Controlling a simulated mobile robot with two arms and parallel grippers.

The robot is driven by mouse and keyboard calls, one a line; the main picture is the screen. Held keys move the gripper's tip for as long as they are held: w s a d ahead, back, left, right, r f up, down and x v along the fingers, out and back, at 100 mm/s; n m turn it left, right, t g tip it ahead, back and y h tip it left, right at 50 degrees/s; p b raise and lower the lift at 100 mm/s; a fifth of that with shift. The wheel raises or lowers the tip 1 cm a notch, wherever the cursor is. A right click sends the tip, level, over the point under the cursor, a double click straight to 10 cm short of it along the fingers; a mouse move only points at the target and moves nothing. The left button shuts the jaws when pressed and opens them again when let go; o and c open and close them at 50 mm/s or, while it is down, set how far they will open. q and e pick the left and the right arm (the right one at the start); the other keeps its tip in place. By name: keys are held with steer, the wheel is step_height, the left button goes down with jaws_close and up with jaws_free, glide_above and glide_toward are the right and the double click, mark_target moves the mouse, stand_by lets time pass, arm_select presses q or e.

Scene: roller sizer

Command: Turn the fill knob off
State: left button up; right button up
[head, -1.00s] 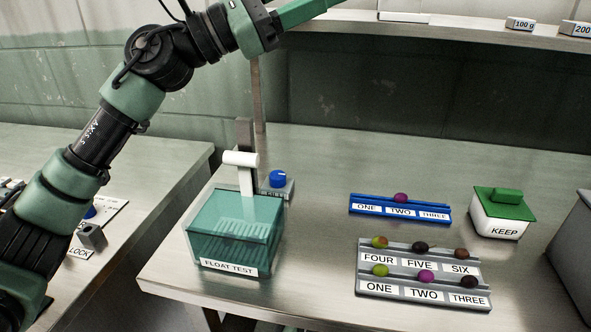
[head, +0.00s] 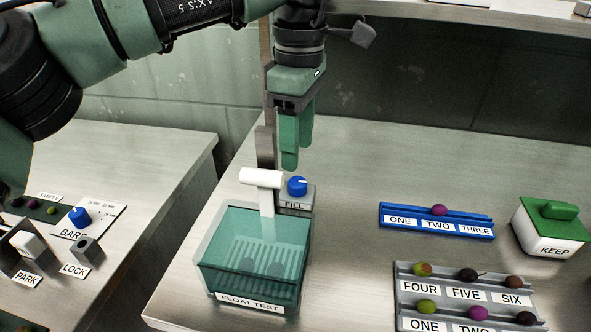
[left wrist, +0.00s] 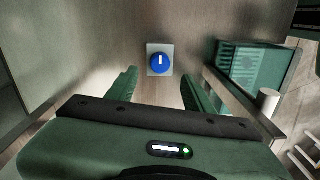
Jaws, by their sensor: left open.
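The fill knob (head: 297,186) is a round blue knob with a white mark on a small grey box labelled FILL (head: 294,205), behind and right of the float test tank. In the left wrist view the knob (left wrist: 160,62) lies ahead, between the two fingers in the picture, with its white mark pointing up the picture. My left gripper (head: 296,150) points down above the knob, open and empty, with its fingertips apart from it. The float test tank (head: 222,262) is teal and see-through, with a white spout above it and dark round shapes inside. My right gripper is not in view.
A blue rack (head: 437,228) holds one purple fruit. A grey rack (head: 470,305) with several fruits and a white KEEP box (head: 550,232) with a green lid stand right. The bench between tank and racks is clear.

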mark_target(297, 181)
arm_select(q)
step_height(297, 181, down, 7)
steer(key=shift+s+r+b, duration=0.1)
steer(key=shift+b, duration=0.3)
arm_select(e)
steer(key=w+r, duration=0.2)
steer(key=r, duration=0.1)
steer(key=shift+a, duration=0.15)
arm_select(q)
jaws_close()
